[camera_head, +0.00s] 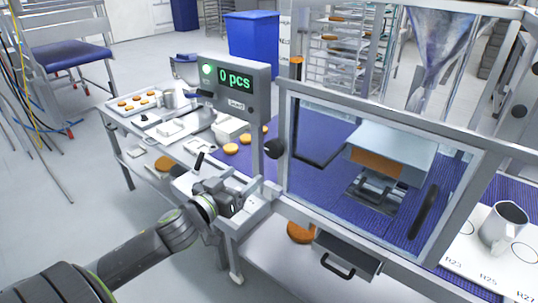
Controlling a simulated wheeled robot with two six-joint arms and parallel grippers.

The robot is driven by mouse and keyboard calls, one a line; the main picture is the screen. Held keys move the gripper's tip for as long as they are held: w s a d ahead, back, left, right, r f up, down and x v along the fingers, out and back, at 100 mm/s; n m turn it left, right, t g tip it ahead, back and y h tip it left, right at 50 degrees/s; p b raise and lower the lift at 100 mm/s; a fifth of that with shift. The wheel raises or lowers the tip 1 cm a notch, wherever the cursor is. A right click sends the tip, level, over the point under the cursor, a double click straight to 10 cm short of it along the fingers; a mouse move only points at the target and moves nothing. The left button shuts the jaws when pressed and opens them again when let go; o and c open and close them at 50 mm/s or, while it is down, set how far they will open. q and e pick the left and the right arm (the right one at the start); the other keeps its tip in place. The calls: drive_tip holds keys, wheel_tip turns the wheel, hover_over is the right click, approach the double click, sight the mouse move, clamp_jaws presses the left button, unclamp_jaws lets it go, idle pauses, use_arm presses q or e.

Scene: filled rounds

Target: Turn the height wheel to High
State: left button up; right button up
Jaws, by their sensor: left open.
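A dark round knob (274,149) sits on the left post of the clear-walled machine (283,120); I cannot tell if it is the height wheel. No High marking is readable. My left arm comes in from the lower left, and its gripper (236,203) is open beside the machine's front left corner, below the knob and apart from it. The gripper and wrist hide part of the grey metal fittings there. A short black lever (199,161) stands just behind the gripper. My right gripper is out of view.
A display (235,79) reads "0 pcs". The machine's clear front guard has a black handle (424,211). A drawer (346,257) sits below. A metal cup (503,228) stands on a plate marked H23, H25, H27 at right. Orange-brown rounds (238,146) lie on the conveyor.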

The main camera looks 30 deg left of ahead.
sight(272, 152)
use_arm(q)
drive_tip(key=w+p, duration=0.1)
drive_tip(key=w, duration=1.1)
drive_tip(key=shift+w+d+p, duration=0.1)
drive_tip(key=shift+p, duration=0.25)
drive_tip(key=shift+c, duration=0.3)
drive_tip(key=c, duration=0.9)
